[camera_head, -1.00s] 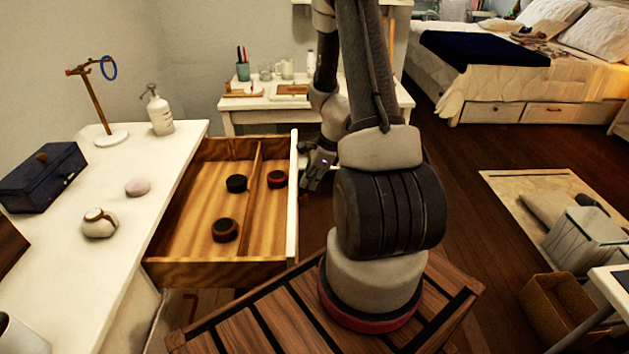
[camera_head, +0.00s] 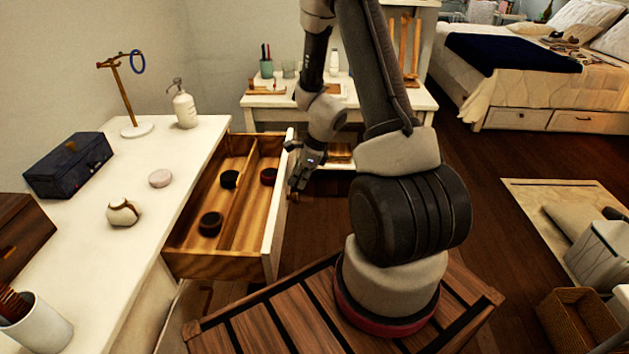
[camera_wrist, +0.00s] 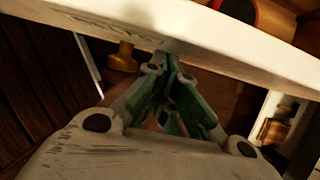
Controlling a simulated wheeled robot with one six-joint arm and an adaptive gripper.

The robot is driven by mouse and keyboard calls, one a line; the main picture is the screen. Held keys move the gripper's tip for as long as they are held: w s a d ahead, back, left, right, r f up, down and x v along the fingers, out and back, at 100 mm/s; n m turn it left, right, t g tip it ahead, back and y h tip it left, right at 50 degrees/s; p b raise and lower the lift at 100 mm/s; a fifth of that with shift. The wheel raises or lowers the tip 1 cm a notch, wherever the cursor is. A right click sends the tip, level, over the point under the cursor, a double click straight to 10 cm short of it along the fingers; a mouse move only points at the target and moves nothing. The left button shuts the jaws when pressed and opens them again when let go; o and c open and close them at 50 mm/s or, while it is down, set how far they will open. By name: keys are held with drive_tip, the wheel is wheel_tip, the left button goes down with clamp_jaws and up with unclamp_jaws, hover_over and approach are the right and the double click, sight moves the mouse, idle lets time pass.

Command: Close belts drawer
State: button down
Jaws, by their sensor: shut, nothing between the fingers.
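The belts drawer (camera_head: 212,264) is a wooden drawer with a white front, pulled part way out of the white dresser. It has a divider, and several rolled belts lie in it, among them a dark one (camera_head: 210,224) in the near part and a red one (camera_head: 268,176) beyond the divider. My gripper (camera_head: 294,190) is shut and empty at the outer side of the drawer front. In the wrist view my gripper (camera_wrist: 172,120) points at the white drawer front (camera_wrist: 190,42), very close to it; whether they touch is unclear. A brass knob (camera_wrist: 123,58) shows left of the fingers.
On the dresser top (camera_head: 95,240) stand a dark blue box (camera_head: 70,165), a soap bottle (camera_head: 184,105), a ring stand (camera_head: 130,98) and a small jar (camera_head: 123,213). A white desk (camera_head: 400,100) stands behind. Dark floor (camera_head: 480,170) is open at right.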

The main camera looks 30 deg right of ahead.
hover_over(223, 194)
drive_tip(key=shift+d, duration=0.15)
idle(0.5)
drive_tip(key=shift+r, duration=0.1)
